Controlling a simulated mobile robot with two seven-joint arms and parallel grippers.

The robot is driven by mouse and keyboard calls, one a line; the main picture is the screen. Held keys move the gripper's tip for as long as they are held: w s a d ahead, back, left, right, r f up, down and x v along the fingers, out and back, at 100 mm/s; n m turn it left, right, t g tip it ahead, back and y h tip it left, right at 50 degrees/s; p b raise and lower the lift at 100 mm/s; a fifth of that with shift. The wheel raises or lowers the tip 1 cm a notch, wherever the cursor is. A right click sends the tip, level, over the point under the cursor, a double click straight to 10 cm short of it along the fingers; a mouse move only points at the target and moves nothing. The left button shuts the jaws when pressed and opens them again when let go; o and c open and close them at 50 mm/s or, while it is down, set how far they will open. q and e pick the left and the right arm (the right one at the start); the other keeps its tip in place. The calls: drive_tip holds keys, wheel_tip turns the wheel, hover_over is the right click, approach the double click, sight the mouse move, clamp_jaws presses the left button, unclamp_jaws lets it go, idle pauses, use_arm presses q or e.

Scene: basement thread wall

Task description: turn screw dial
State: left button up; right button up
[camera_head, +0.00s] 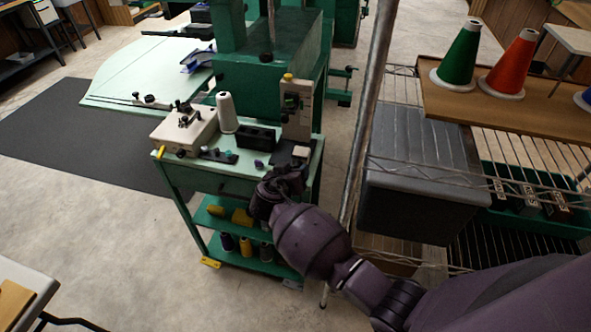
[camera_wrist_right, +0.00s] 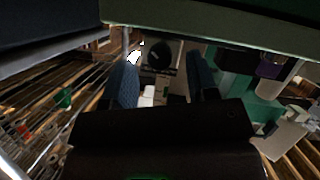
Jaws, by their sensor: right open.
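My right arm reaches in from the lower right of the head view. Its gripper (camera_head: 284,172) is at the right end of the green cart (camera_head: 232,182), below the upright cream device (camera_head: 297,108). In the right wrist view my right gripper (camera_wrist_right: 163,80) has its two fingers apart with a gap between them. A dark round knob (camera_wrist_right: 158,55) shows in that gap, beyond the fingers; it may be the screw dial. I cannot tell whether a finger touches it. In the head view the arm and gripper hide the cart's right front. My left gripper is not in view.
A cream box machine (camera_head: 184,133), a white thread cone (camera_head: 227,113) and a black box (camera_head: 256,138) stand on the cart. Right of my arm are a wire rack (camera_head: 400,166) and a grey bin (camera_head: 415,205). Open floor (camera_head: 110,220) lies left of the cart.

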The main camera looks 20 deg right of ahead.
drive_tip(key=v, duration=0.9)
drive_tip(key=shift+a, duration=0.15)
drive_tip(key=shift+s+r, duration=0.1)
drive_tip(key=shift+s, duration=0.05)
